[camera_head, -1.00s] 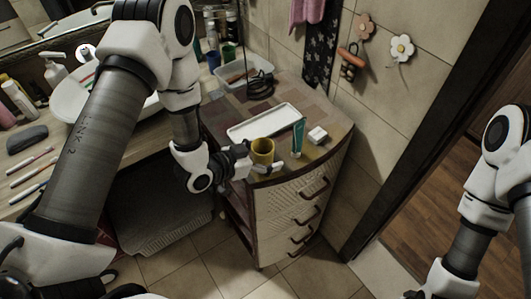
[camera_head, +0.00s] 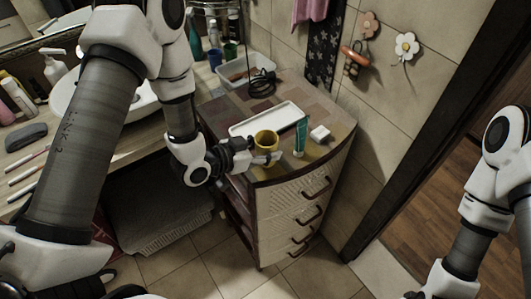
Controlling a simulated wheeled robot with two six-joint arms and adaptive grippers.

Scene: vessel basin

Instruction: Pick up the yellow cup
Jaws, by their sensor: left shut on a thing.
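The yellow cup (camera_head: 266,140) is upright at the front left corner of the small cabinet's top (camera_head: 312,152). My left gripper (camera_head: 264,152) reaches in from the left at the cup and is shut on it. One finger shows in front of the cup's lower part; the other finger is largely hidden. I cannot tell whether the cup's base touches the cabinet top. My right arm (camera_head: 478,215) is at the right edge, and its gripper is out of the picture.
A white tray (camera_head: 264,120) lies just behind the cup. A teal tube (camera_head: 301,136) stands to its right, with a white soap block (camera_head: 320,133) beyond. The sink counter (camera_head: 120,149) is at left.

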